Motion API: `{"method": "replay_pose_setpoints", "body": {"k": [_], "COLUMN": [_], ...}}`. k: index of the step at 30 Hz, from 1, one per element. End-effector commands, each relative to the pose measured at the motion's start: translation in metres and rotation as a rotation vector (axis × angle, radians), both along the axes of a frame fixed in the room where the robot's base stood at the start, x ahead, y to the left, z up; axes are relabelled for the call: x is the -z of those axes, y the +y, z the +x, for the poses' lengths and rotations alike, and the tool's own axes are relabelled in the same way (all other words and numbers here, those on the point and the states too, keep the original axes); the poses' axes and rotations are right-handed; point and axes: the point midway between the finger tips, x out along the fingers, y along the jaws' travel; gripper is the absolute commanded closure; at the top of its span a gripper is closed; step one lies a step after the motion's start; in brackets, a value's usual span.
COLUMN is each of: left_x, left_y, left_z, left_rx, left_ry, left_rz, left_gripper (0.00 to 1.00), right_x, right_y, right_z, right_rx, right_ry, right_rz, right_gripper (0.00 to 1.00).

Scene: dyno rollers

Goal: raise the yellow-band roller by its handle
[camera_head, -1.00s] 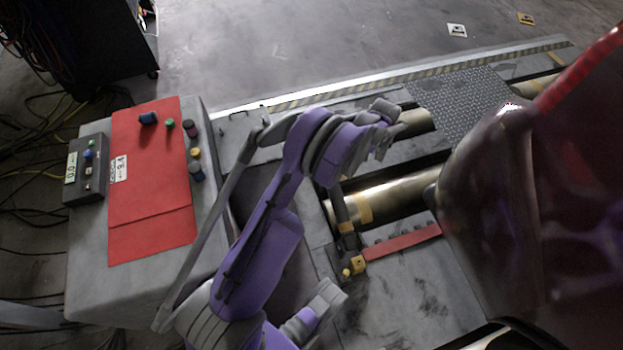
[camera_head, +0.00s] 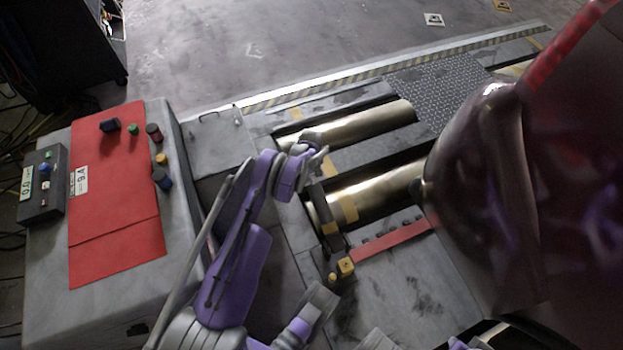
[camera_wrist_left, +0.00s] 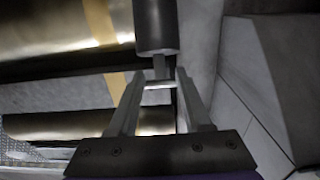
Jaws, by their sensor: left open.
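The yellow-band roller (camera_head: 385,183) is a brassy cylinder in the floor rig, with a yellow band (camera_head: 348,207) near its left end. Its dark handle (camera_head: 318,202) runs along that end towards a yellow block. My left gripper (camera_head: 321,160) is open at the handle's far end. In the left wrist view the handle's dark grip (camera_wrist_left: 155,25) and thin neck lie in line with the gap between the open fingertips (camera_wrist_left: 160,76). I cannot tell whether the fingers touch it. The banded roller (camera_wrist_left: 50,28) shows at upper left there. My right gripper is not clearly in view.
A second roller (camera_head: 365,124) lies behind. A red bar (camera_head: 390,237) and yellow block (camera_head: 345,267) are in front. A dark red car body (camera_head: 500,190) fills the right. A grey console with a red panel (camera_head: 115,190) stands at left.

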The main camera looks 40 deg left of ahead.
Motion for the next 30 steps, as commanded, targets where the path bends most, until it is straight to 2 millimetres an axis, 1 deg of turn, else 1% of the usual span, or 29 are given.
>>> {"method": "replay_pose_setpoints", "body": {"k": [1,6,15,16,17,21,24,30], "left_x": [0.009,0.022,0.024,0.024,0.024,0.024,0.024,0.024], "left_y": [0.0,0.0,0.0,0.0,0.0,0.0,0.0,0.0], "left_z": [0.0,0.0,0.0,0.0,0.0,0.0,0.0,0.0], "left_rx": [0.0,0.0,0.001,0.001,0.001,0.001,0.001,0.001], "left_ry": [0.0,0.0,0.0,0.0,0.0,0.0,0.0,0.0], "left_rz": [0.0,0.0,0.0,0.0,0.0,0.0,0.0,0.0], "left_gripper": [0.51,0.51,0.51,0.53,0.58,0.83,1.0,1.0], "right_x": [0.002,0.004,0.004,0.004,0.004,0.004,0.004,0.004], "right_y": [0.0,0.0,0.0,0.0,0.0,0.0,0.0,0.0], "right_z": [0.0,0.001,0.001,0.001,0.001,0.001,0.001,0.001], "right_rx": [0.0,0.0,0.0,0.0,0.0,0.0,0.0,0.0], "right_ry": [0.0,-0.001,-0.001,-0.001,-0.001,-0.001,-0.001,-0.001], "right_rz": [0.0,0.0,0.0,0.0,0.0,0.0,0.0,0.0], "right_gripper": [1.0,1.0,1.0,1.0,1.0,1.0,1.0,1.0]}}
